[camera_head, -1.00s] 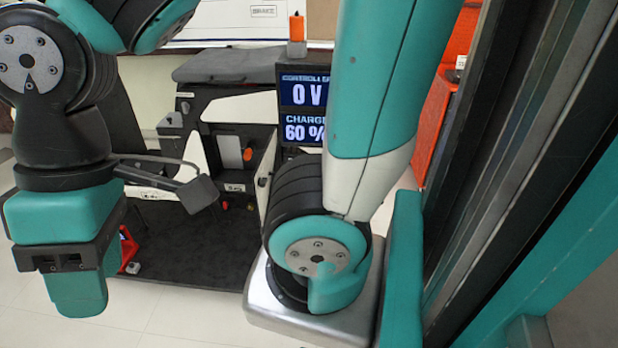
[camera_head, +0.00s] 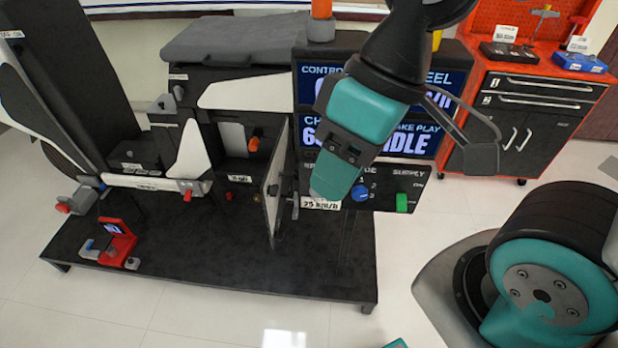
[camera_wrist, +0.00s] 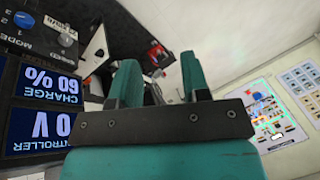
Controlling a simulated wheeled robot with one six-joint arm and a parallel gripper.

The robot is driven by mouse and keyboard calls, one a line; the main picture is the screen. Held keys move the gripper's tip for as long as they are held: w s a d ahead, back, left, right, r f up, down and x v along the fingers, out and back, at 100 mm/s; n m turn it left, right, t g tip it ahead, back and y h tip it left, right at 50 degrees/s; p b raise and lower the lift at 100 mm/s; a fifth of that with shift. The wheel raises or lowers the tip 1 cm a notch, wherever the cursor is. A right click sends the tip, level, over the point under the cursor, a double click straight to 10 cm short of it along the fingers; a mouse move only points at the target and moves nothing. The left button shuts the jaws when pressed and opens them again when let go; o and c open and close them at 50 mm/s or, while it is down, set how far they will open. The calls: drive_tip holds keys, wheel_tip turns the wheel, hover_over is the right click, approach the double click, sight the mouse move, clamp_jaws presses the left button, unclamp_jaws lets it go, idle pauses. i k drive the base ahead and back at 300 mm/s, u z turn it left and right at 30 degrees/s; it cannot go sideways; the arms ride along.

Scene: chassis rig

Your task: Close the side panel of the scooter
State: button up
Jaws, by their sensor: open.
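The scooter (camera_head: 235,95) is a black and white body on a dark platform, with a grey seat on top. Its side panel (camera_head: 272,185) stands open in the head view, swung out from the body and seen nearly edge-on.
The display stand with its knob board (camera_head: 405,190) is close behind my gripper. A red device (camera_head: 118,240) sits on the black platform (camera_head: 200,270). A red and black tool cabinet (camera_head: 530,110) stands at the right. White floor is clear in front.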

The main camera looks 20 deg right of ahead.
sight(279, 170)
drive_tip(key=z, duration=2.45)
drive_tip(key=i, duration=2.05)
drive_tip(key=u, duration=3.3)
